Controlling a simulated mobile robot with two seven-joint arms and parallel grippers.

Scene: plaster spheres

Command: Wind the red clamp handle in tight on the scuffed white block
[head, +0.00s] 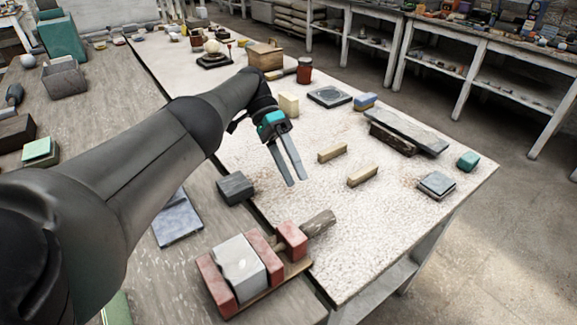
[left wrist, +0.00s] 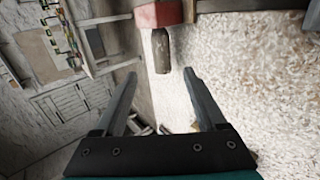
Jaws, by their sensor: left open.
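The red clamp (head: 213,284) stands at the front of the tables on a brown base. The scuffed white block (head: 238,266) sits between its left jaw and middle red jaw (head: 261,250); I cannot tell if both jaws touch it. The handle (head: 319,222) is a grey-brown cylinder sticking out right from the clamp's red end block (head: 292,240). My left gripper (head: 296,182) is open and empty, above the pale tabletop, beyond and apart from the handle. In the left wrist view the handle (left wrist: 161,50) shows ahead of the open fingers, below the red end block (left wrist: 158,14). My right gripper is out of view.
A dark grey block (head: 235,188) lies left of my gripper. Two tan bars (head: 332,152) (head: 362,176) lie to its right. A blue-grey slab (head: 178,220) lies left of the clamp. The pale table (head: 400,225) is clear right of the handle.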

